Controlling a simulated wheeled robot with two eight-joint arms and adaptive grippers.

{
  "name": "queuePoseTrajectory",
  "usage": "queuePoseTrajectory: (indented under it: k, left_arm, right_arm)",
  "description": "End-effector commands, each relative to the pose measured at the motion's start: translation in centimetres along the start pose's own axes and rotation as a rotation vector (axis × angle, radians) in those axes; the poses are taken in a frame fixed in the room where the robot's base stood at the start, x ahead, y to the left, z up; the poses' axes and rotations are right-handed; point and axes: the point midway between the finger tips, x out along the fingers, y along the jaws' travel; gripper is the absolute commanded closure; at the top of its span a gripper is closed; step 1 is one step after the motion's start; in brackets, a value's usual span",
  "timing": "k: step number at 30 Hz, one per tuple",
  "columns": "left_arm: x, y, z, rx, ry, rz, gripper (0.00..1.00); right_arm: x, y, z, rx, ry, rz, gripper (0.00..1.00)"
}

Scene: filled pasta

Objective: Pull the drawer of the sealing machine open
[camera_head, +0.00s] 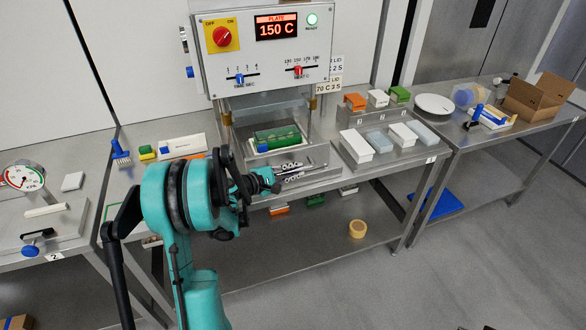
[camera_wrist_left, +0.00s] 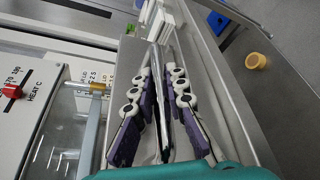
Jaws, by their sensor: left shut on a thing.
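The sealing machine (camera_head: 350,50) stands on the steel bench, with a red display reading 150 C. Below its head is the drawer (camera_head: 318,157), a flat steel piece bearing a white tray with a green block (camera_head: 278,138). My left gripper (camera_head: 292,170) reaches the drawer's front from the left. In the left wrist view my gripper's purple and white fingers (camera_wrist_left: 161,75) are closed around a long metal bar (camera_wrist_left: 158,50), which looks like the drawer handle. My arm and gripper hide part of the drawer front. My right gripper is not in view.
White and grey-blue boxes (camera_head: 357,146) stand on the bench right of the drawer. Orange, white and green blocks (camera_head: 377,98) sit behind them. A yellow roll (camera_head: 357,229) is on the lower shelf. Floor in front of the bench is clear at right.

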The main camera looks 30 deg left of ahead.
Motion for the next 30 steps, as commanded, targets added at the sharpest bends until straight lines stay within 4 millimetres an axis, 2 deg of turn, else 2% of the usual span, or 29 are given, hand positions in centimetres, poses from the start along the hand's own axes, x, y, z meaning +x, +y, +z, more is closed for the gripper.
queuePoseTrajectory:
  k: [6, 12, 26, 27, 29, 30]
  left_arm:
    - [-1.0, -1.6, 2.2, -0.002, 0.000, 0.002, 1.00]
    - [-1.4, -2.4, 3.5, -0.002, -0.001, 0.002, 1.00]
    - [-1.6, -2.7, 3.9, -0.002, 0.000, 0.003, 1.00]
    - [-1.6, -2.7, 3.9, -0.002, 0.000, 0.002, 0.85]
    - [-1.6, -2.7, 3.9, -0.002, 0.000, 0.002, 0.69]
    - [-1.6, -2.7, 3.9, -0.002, 0.000, 0.003, 0.66]
  right_arm:
    - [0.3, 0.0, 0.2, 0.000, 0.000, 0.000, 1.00]
    - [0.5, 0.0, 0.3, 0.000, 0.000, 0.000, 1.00]
    - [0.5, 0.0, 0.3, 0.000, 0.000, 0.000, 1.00]
    - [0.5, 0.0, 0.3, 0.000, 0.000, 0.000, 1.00]
    - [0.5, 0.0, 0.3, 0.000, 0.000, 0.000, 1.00]
    - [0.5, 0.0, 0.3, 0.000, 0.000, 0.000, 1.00]
